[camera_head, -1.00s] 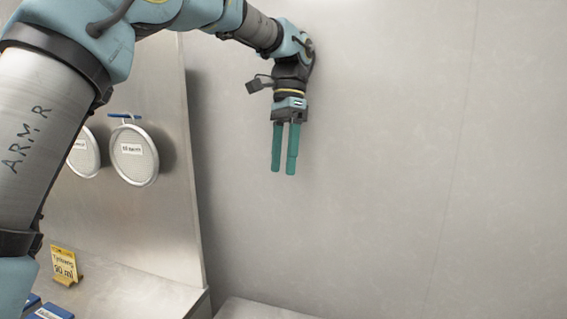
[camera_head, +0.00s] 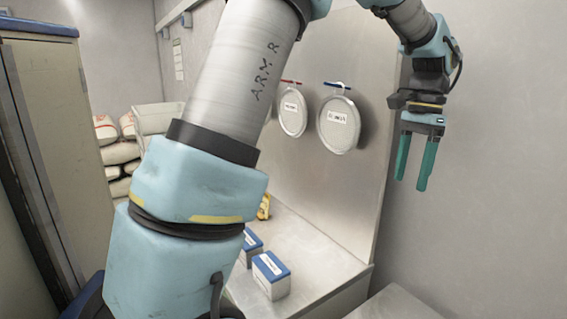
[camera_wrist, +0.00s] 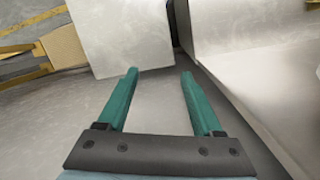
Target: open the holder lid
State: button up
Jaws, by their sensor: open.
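My gripper (camera_head: 412,184) hangs fingers down, right of the metal panel, with its two green fingers apart and nothing between them. In the wrist view the gripper (camera_wrist: 160,72) is open above a grey floor. Two round labelled discs hang on the panel: one under a red bar (camera_head: 293,112) and one under a blue bar (camera_head: 339,125). My gripper is right of both and apart from them. I cannot tell which thing, if any, is the holder lid.
Boxes with blue tops (camera_head: 271,276) stand on the metal counter (camera_head: 318,262) below the discs. A yellow item beside them is partly hidden by my arm. A cabinet (camera_head: 62,125) stands at the left, with sacks (camera_head: 120,153) behind. The right wall is bare.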

jog(key=s+a+f+n+t+b, duration=0.1)
jog(key=a+f+n, duration=0.4)
jog(key=a, duration=0.6)
jog(key=s+a+f+n+t+h, duration=0.1)
jog(key=a+f+n, duration=0.35)
jog(key=a, duration=0.75)
jog(key=s+a+f+n+t+b, duration=0.1)
jog(key=a+f+n, duration=0.35)
jog(key=a, duration=0.65)
jog(key=s+d+f+g+b, duration=0.2)
jog(key=s+d+f+b, duration=0.1)
jog(key=d+b, duration=0.3)
jog(key=s+d+f+g+b, duration=0.1)
jog(key=s+d+f+b, duration=0.25)
jog(key=d, duration=0.35)
jog(key=s+d+m+g+b, duration=0.1)
jog(key=s+d+g+b, duration=0.2)
jog(key=s+d+b, duration=0.75)
jog(key=shift+y, duration=0.4)
jog(key=x, duration=0.4)
jog(key=s+a+p+x, duration=0.1)
jog(key=x, duration=0.6)
jog(key=shift+s+a, duration=0.3)
jog(key=shift+a, duration=0.15)
